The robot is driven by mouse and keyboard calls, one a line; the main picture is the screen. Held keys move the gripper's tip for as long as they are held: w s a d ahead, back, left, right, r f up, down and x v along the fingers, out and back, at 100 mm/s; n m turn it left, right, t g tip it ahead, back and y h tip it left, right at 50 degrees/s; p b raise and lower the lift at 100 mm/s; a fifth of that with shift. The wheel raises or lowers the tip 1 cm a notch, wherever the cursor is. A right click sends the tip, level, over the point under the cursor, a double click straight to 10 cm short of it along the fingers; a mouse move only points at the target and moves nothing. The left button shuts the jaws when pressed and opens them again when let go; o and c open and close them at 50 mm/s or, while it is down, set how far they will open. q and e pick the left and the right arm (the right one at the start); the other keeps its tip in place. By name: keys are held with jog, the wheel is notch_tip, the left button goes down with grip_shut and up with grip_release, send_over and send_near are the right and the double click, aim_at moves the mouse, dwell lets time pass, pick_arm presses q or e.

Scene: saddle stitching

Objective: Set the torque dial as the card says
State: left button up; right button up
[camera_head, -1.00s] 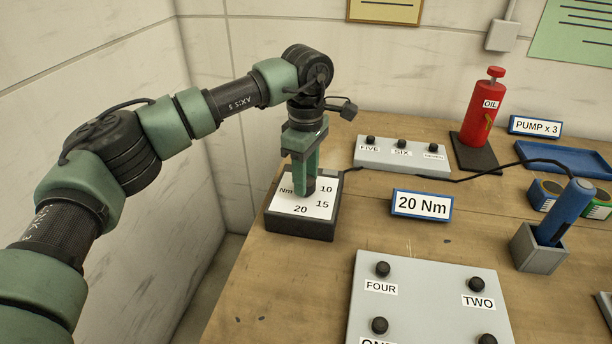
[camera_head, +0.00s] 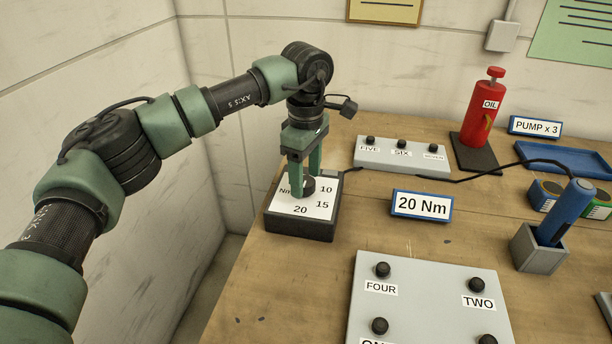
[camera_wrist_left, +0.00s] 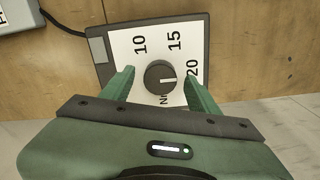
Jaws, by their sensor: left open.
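The torque dial box (camera_head: 300,229) is a dark box with a white face marked Nm, 10, 15 and 20. Its black knob (camera_head: 308,186) also shows in the left wrist view (camera_wrist_left: 160,75), where its white pointer line points right, roughly toward the 20. The card (camera_head: 422,205) reads 20 Nm and stands right of the box. My left gripper (camera_head: 305,184) is over the dial. In the left wrist view its fingers (camera_wrist_left: 159,78) are open, one on each side of the knob with gaps between. My right gripper is not in view.
A grey panel with buttons FIVE, SIX and another (camera_head: 404,158) lies behind. A larger button panel (camera_head: 425,300) lies in front. A wall is at the left.

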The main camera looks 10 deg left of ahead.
aim_at(306, 181)
pick_arm(q)
notch_tip(306, 181, up, 7)
jog(key=shift+r+b, duration=0.2)
jog(key=shift+b, duration=0.2)
